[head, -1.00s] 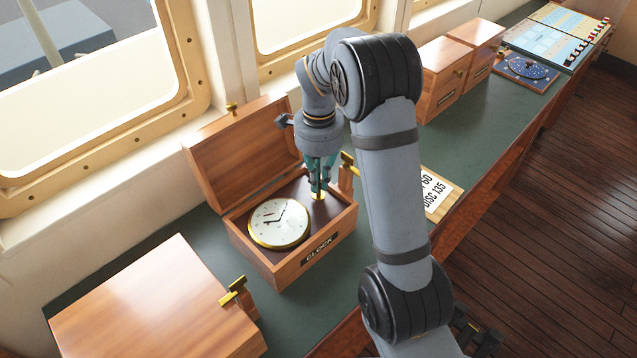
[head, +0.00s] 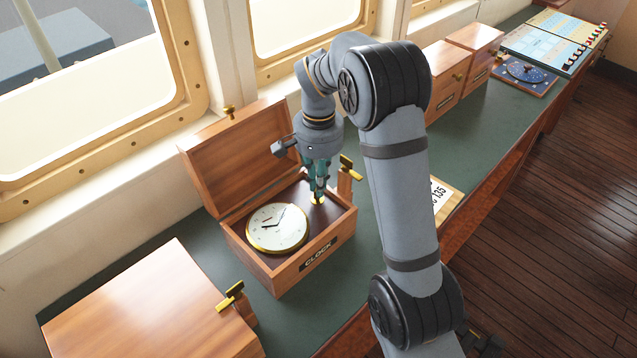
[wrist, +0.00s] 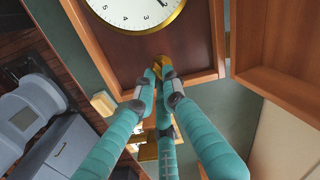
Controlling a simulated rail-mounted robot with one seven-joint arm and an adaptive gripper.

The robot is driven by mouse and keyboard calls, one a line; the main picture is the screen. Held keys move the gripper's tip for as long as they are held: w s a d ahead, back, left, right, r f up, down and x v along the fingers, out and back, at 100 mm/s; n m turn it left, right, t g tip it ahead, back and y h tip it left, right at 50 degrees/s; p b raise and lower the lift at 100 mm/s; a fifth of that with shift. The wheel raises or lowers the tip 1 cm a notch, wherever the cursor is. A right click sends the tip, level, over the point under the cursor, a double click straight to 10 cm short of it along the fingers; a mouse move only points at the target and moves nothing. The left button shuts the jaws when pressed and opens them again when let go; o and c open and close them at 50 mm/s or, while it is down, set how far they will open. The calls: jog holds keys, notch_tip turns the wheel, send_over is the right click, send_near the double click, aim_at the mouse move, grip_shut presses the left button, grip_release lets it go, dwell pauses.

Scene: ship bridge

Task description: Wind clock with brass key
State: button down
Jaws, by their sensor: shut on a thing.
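The clock (head: 277,228) has a white dial and brass rim and lies face up in an open wooden box (head: 290,270) labelled CLOCK. Its dial (wrist: 135,8) shows at the top of the wrist view. My gripper (head: 318,195) is inside the box, at the right of the clock. Its teal fingers (wrist: 162,76) are shut on the brass key (wrist: 161,65), which is mostly hidden between the fingertips. The key is beside the clock rim, low over the dark panel of the box. I cannot tell whether it touches the panel.
The box lid (head: 235,155) stands open at the back. A brass latch (head: 349,167) is close right of my gripper. A closed wooden box (head: 150,305) stands at front left, and more boxes (head: 455,75) stand further right.

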jog(key=n, duration=0.7)
jog(key=shift+w+p, duration=0.15)
jog(key=shift+p, duration=0.25)
jog(key=n+p, duration=0.1)
jog(key=n, duration=0.5)
jog(key=shift+w, duration=0.1)
jog(key=shift+n, duration=0.4)
jog(key=c, duration=1.8)
grip_release()
notch_tip(320, 180, up, 12)
